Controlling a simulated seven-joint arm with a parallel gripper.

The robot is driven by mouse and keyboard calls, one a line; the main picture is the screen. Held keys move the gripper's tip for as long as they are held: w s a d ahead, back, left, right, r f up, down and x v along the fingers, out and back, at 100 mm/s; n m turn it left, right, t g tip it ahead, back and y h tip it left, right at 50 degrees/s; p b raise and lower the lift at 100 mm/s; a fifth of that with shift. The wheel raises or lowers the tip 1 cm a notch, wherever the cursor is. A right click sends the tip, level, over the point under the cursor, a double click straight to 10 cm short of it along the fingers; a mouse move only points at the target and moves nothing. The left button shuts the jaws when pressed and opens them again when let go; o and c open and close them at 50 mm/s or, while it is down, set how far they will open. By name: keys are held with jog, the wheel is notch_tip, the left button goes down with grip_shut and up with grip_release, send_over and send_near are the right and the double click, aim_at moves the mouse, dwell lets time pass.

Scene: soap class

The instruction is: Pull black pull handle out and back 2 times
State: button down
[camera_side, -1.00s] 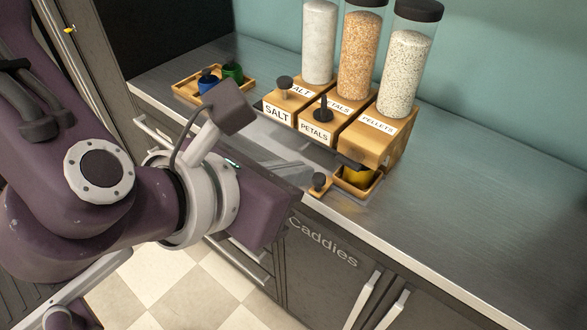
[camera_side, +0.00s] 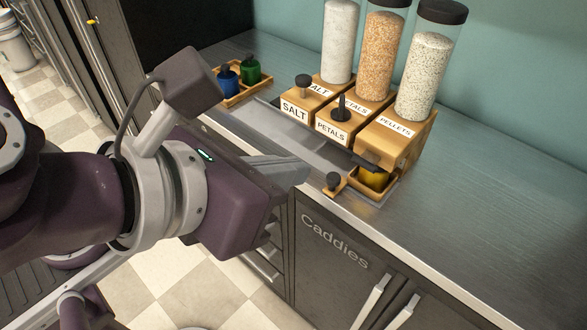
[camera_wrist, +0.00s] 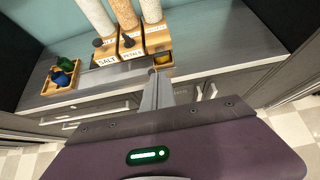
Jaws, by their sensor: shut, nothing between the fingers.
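Two other dark knobs stand on the SALT (camera_side: 303,82) and PETALS (camera_side: 341,108) blocks. My gripper (camera_side: 303,168) is shut and empty, just left of the handle in the side view, with a small apparent gap.
A wooden tray (camera_side: 240,98) with a blue bottle (camera_side: 228,80) and a green bottle (camera_side: 250,70) stands at the back left. Tall filled cylinders rise above the blocks. The metal counter (camera_side: 480,180) is clear to the right. A Caddies cupboard (camera_side: 335,245) is below.

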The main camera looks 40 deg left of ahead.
jog(key=r, duration=0.1)
jog(key=s+r, duration=0.1)
jog(key=s+a+r, duration=0.1)
jog(key=r, duration=0.1)
jog(key=shift+s+r, duration=0.1)
jog(key=shift+s, duration=0.05)
jog(key=s+a+f+m+g, duration=0.1)
jog(key=a+f+m+g, duration=0.1)
jog(key=a+m, duration=0.8)
jog(key=s+a+f+m+g, duration=0.2)
jog(key=a+m, duration=0.8)
jog(key=m, duration=1.5)
jog(key=shift+s+a+m+g, duration=0.3)
jog(key=shift+a+m+g, duration=0.1)
jog(key=shift+g, duration=0.4)
